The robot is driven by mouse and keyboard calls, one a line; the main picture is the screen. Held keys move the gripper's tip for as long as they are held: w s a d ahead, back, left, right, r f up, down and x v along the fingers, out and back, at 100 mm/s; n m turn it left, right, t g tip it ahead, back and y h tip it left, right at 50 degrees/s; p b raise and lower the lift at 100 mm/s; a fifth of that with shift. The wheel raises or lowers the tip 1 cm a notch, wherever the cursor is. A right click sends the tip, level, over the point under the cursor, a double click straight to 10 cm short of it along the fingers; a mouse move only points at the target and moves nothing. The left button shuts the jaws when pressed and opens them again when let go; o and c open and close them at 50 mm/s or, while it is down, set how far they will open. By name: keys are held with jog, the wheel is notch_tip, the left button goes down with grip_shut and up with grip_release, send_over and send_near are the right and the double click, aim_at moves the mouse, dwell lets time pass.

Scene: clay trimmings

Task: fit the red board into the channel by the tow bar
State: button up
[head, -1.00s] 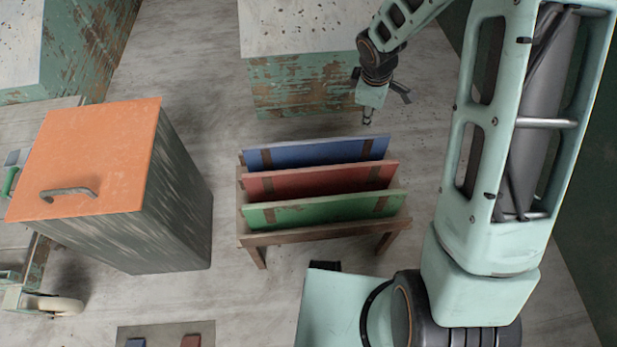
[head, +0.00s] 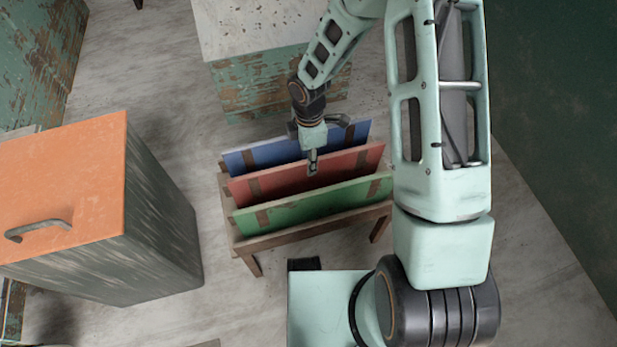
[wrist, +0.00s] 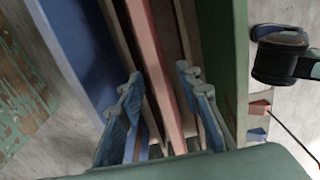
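The red board (head: 300,172) stands on edge in a wooden rack (head: 300,236), between the blue board and the green board. My gripper (head: 312,166) is at the red board's top edge, near the middle of its length. In the wrist view my gripper (wrist: 162,108) is open, with one finger on each side of the red board (wrist: 152,55). Both fingers look apart from the board. How far down they reach is hard to tell. I cannot make out the channel or the tow bar in the current views.
The blue board (head: 265,152) is behind the red one and the green board (head: 310,205) in front, both close to my fingers. An orange-topped cabinet (head: 70,190) stands left of the rack. A worn green block with a pale top (head: 250,28) stands behind it.

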notch_tip(320, 180, down, 5)
jog(key=shift+w+f+b, duration=0.1)
jog(key=shift+b, duration=0.9)
jog(key=shift+c, duration=0.4)
grip_shut()
